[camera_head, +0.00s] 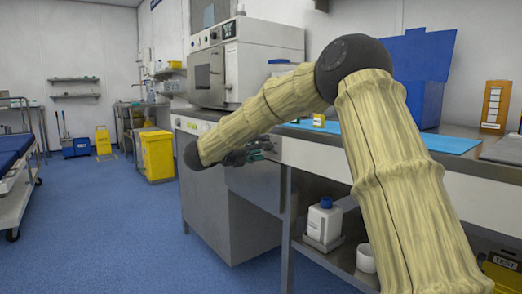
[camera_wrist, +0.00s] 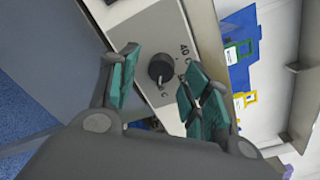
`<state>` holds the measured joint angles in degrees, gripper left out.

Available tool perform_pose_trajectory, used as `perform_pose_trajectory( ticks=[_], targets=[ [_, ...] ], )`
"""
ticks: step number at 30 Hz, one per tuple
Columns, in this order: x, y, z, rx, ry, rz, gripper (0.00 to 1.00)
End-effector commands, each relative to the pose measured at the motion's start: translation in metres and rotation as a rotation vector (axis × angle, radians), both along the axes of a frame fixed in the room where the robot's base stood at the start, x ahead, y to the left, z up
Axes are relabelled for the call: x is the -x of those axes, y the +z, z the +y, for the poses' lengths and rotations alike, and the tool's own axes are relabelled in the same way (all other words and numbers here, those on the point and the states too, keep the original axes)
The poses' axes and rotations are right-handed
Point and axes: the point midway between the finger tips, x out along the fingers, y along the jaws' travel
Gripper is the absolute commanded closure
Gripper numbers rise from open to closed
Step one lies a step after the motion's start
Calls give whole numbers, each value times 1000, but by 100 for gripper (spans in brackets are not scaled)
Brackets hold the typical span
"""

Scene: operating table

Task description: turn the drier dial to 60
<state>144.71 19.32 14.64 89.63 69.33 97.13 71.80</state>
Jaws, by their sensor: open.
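The drier dial (camera_wrist: 160,68) is a dark round knob on a light grey panel (camera_wrist: 135,25) in the wrist view. A printed "40" and other, partly hidden marks stand beside it; I cannot tell where it points. My gripper (camera_wrist: 164,82) is open, its green-padded fingers on either side of the dial in the picture. Whether they touch it I cannot tell. In the head view my gripper (camera_head: 258,150) is by the front of the grey drier cabinet (camera_head: 228,215), partly behind my arm, and the dial cannot be made out.
A steam-oven-like machine (camera_head: 245,62) stands on the counter above. A blue mat (camera_head: 450,144) and a blue box (camera_head: 418,60) lie to the right. A white bottle (camera_head: 324,222) stands on the lower shelf.

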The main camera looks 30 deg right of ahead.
Motion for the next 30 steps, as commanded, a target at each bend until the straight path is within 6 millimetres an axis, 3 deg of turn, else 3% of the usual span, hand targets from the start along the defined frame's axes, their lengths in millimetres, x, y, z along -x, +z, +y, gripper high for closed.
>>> perform_pose_trajectory(
  ticks=[18, 24, 30],
  targets=[
    [10, 4, 98, 1, 2, 1, 52],
    [11, 5, 113, -1, 2, 1, 52],
    [12, 5, 115, -1, 2, 1, 52]
  ],
)
